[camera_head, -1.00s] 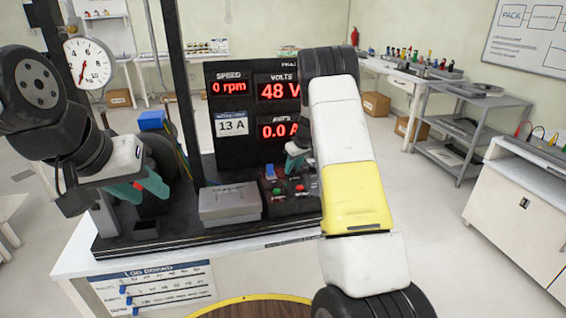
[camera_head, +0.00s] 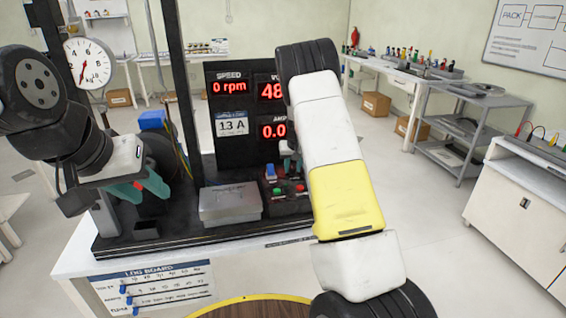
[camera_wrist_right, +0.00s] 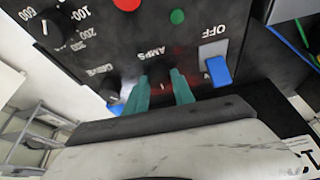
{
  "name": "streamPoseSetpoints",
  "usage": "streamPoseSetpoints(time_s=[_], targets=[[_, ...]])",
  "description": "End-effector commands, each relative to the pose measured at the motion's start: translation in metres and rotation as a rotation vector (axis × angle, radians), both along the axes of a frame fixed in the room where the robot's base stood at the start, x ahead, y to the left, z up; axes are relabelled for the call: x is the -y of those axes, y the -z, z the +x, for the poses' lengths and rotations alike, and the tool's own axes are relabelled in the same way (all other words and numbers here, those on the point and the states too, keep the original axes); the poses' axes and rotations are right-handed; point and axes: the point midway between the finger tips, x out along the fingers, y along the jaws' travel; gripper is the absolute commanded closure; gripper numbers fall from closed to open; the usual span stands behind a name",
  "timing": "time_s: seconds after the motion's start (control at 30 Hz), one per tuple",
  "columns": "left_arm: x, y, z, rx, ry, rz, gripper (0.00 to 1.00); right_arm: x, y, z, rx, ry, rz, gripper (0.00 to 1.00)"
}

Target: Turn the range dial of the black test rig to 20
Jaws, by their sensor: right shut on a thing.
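The black test rig (camera_head: 246,98) stands on the white table with its control panel (camera_head: 290,207) low at the front. In the right wrist view the panel appears inverted. My right gripper (camera_wrist_right: 160,82) has its teal fingers on either side of a small black dial (camera_wrist_right: 158,71) beside a label like AMPS, shut on it. Its scale and pointer setting are unreadable. A larger black dial (camera_wrist_right: 48,30) has marks including 100, 200 and 600. A third dial (camera_wrist_right: 108,88) sits left of the fingers.
A blue switch (camera_wrist_right: 218,71) marked OFF, a green button (camera_wrist_right: 177,16) and a red button (camera_wrist_right: 127,4) are close to my right fingers. The grey box (camera_head: 230,205) stands left of the panel. My right arm hides part of the rig's displays.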

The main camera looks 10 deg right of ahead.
Motion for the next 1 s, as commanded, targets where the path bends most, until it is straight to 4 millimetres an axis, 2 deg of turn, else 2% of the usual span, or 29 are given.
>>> streamPoseSetpoints(time_s=[0.5, 1.0], targets=[[0.0000, 0.0000, 0.0000, 0.000, 0.000, 0.000, 0.64, -0.0039, 0.0006, 0.0007, -0.001, 0.431, -0.003, 1.00], [0.0000, 0.0000, 0.0000, 0.000, 0.000, 0.000, 0.64, -0.0038, 0.0004, 0.0010, -0.002, 0.596, 0.001, 1.00]])
